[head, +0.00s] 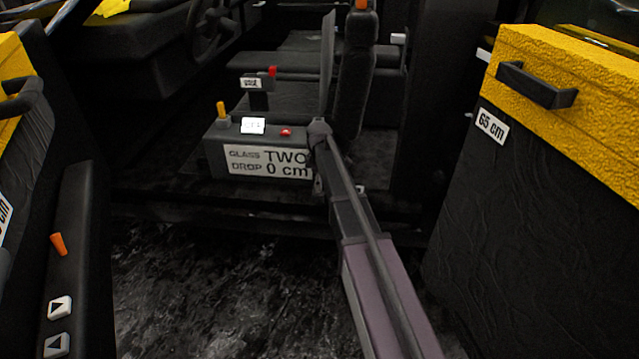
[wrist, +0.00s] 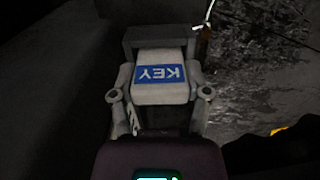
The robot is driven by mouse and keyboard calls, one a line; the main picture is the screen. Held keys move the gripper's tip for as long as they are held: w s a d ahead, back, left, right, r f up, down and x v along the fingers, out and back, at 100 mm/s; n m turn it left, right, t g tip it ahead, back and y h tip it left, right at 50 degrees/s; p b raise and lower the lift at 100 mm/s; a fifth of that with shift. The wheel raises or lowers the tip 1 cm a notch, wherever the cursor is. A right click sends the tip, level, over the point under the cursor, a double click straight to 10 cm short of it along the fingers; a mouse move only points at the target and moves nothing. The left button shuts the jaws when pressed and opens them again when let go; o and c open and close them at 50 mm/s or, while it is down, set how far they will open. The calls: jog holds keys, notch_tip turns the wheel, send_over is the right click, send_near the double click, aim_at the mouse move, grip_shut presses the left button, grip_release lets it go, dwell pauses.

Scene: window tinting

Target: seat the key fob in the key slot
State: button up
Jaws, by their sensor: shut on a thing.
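The key fob (wrist: 160,92) is a pale block with a blue KEY label, upside down in the wrist view. My gripper (wrist: 160,78) is shut on it, with a grey finger on each side. A dark grey squared frame or block (wrist: 160,34) is right at the fob's far end. I cannot tell whether it is the key slot, or whether the fob touches it. In the head view my gripper (head: 318,132) is at the right end of the grey control box (head: 215,150). The fob is hidden there, and no key slot can be made out.
The control box carries an orange knob (head: 222,110), a white label (head: 253,125) and a red button (head: 286,132). A smaller post with a red knob (head: 272,71) stands behind. A dark seat (head: 356,75) is close behind my gripper. Yellow-topped door panels (head: 590,105) flank the opening.

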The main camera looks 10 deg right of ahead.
jog(key=shift+r+p, duration=1.65)
jog(key=shift+r, duration=0.1)
jog(key=shift+s+r, duration=0.25)
jog(key=s+d+p, duration=0.1)
jog(key=s+d, duration=0.2)
jog(key=s, duration=1.2)
jog(key=shift+d+r, duration=0.15)
jog(key=shift+r, duration=0.3)
jog(key=shift+r+p, duration=0.1)
jog(key=shift+p, duration=0.2)
notch_tip(320, 180, up, 42)
jog(key=p, duration=4.1)
jog(key=shift+f+p, duration=0.2)
jog(key=shift+p, duration=0.15)
